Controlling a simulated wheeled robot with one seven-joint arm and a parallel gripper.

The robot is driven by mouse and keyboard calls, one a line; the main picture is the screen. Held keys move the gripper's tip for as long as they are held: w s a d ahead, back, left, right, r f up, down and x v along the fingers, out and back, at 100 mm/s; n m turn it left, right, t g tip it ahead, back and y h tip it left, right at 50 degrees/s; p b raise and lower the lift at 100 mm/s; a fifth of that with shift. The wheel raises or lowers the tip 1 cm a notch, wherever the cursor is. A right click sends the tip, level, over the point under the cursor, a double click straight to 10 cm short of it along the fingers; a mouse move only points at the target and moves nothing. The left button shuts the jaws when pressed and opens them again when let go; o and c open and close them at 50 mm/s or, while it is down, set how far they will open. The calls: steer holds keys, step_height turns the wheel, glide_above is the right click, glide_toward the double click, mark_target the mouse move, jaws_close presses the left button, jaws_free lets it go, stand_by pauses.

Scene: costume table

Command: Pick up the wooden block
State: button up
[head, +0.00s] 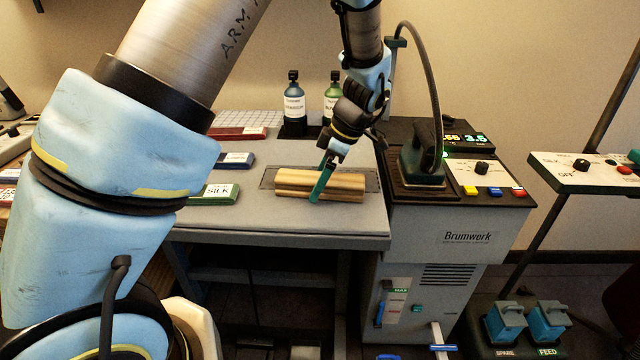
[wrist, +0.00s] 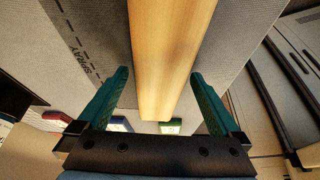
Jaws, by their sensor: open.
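The wooden block (head: 342,186) is a long, light-brown piece with ridged sides, lying on the grey table top (head: 285,222) near its front right. In the wrist view the block (wrist: 168,55) runs from the top of the picture down between the two green fingers. My gripper (head: 320,182) is over the block in the head view, one green finger showing in front of it. In the wrist view my gripper (wrist: 158,85) is open, with a gap on each side of the block. The far finger is hidden in the head view.
An iron (head: 421,160) with a hose stands on the Brumwerk machine (head: 468,238) right of the table. Two bottles, blue (head: 294,104) and green (head: 332,96), stand behind. Green (head: 214,194), blue (head: 235,160) and red (head: 238,133) labelled blocks lie to the left.

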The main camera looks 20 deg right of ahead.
jaws_close()
stand_by(0.7)
